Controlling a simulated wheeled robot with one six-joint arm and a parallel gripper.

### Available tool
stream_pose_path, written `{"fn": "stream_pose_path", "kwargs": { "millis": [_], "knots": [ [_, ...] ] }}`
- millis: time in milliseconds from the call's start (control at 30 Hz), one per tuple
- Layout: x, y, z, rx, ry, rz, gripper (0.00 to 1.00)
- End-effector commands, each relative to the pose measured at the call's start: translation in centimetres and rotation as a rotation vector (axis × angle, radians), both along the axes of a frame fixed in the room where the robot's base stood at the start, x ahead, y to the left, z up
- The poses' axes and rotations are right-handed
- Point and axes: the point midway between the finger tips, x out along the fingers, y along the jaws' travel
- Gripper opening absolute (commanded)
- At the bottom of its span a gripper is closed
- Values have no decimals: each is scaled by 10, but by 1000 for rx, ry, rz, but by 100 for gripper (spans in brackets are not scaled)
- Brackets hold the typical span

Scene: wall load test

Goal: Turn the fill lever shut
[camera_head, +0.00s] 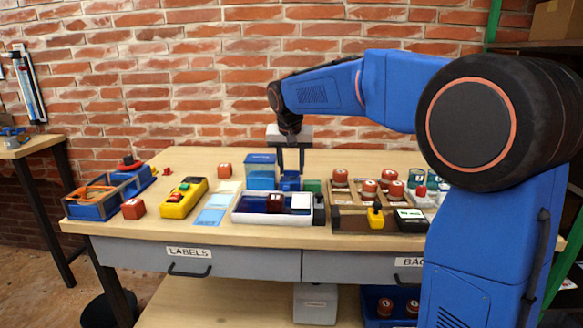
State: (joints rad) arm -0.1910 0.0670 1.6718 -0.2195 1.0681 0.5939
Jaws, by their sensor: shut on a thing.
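A clear tank with blue contents (261,172) stands on the workbench behind a white-rimmed tray (240,219). A small blue part (290,182) sits just right of the tank. My gripper (291,173) points down from the arm, its fingertips at the small blue part and shut on it. I cannot make out the fill lever as a separate shape; the fingers cover part of this spot. The tray has a dark blue inside and holds a dark red block (275,203) and a white block (301,202).
A wooden rack with several red-topped jars (369,189) stands right of the gripper. A yellow control box (183,199) and a blue toolbox (88,206) stand left. A brick wall (215,80) rises behind. The bench's back left is mostly clear.

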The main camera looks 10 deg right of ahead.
Motion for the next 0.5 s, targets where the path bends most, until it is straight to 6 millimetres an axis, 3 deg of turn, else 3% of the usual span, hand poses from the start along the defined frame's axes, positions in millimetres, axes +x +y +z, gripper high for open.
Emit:
{"fn": "stream_pose_path", "kwargs": {
  "millis": [500],
  "knots": [
    [-3, 1, 9, 1, -1, 0, 47]
  ]
}}
